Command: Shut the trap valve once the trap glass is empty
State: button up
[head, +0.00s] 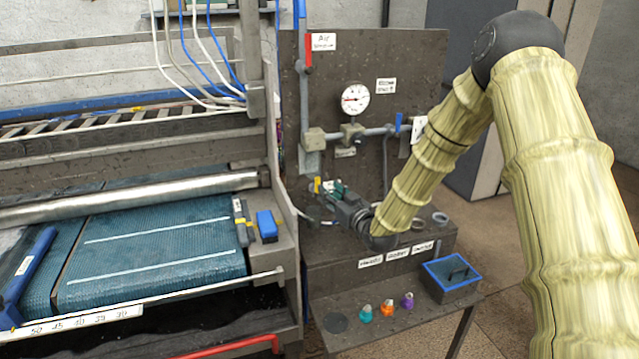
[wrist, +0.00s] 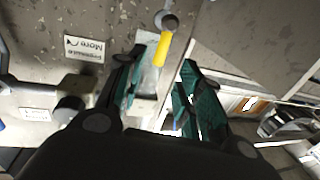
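A yellow lever (wrist: 162,49), likely the trap valve's handle, hangs from a round grey fitting in the wrist view. It also shows small in the head view (head: 318,185), low on the dark panel. A pale, translucent part (wrist: 147,72), perhaps the trap glass, is beside the lever, partly behind my left finger. I cannot tell whether it holds liquid. My gripper (wrist: 160,85) is open, its two teal-padded fingers apart, with the lever beyond and between the tips. In the head view my gripper (head: 333,192) is close in front of the panel; no contact is visible.
The panel (head: 420,70) carries a gauge (head: 355,98), a red lever (head: 308,52) and a blue lever (head: 398,122). Below are small colored bottles (head: 387,308) and a blue-rimmed box (head: 450,277). The machine with its teal belt (head: 160,240) stands on the left.

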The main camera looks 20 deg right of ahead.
aim_at(319, 183)
jog(key=shift+p+x, duration=0.75)
jog(key=shift+x, duration=2.85)
jog(key=shift+c, duration=0.4)
grip_shut()
